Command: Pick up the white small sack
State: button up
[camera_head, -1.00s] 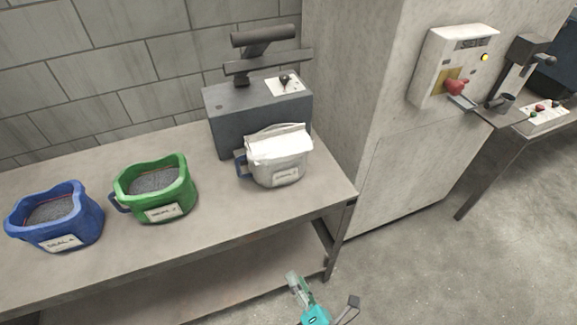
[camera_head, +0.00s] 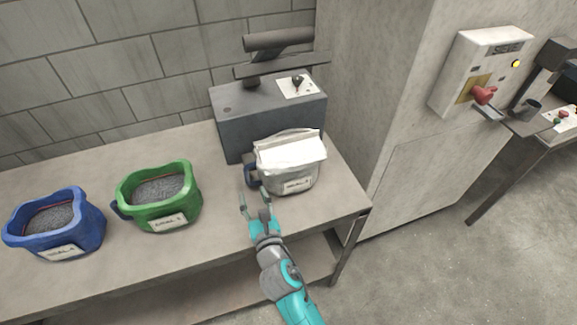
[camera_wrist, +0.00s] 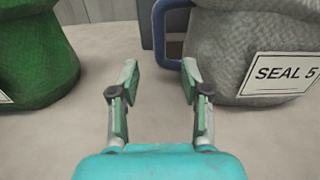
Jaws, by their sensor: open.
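The white small sack (camera_head: 288,160) stands upright on the bench against the front of a dark grey machine. It has a folded white top, a label on its front and a blue handle (camera_wrist: 170,38) on its left side. In the wrist view the sack's grey body (camera_wrist: 232,60) fills the upper right, with a label reading SEAL 5. My gripper (camera_head: 256,200) is open and empty, low in front of the sack and a little to its left. In the wrist view its fingers (camera_wrist: 158,85) point toward the handle, apart from it.
A green sack (camera_head: 158,195) and a blue sack (camera_head: 54,223), both open and filled with grey grains, stand to the left on the bench (camera_head: 215,240). The dark machine (camera_head: 272,108) is behind the white sack. A wall panel with a red knob (camera_head: 484,95) is at right.

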aim_at(248, 181)
jog(key=shift+x, duration=3.5)
grip_shut()
jog(key=shift+r, duration=0.1)
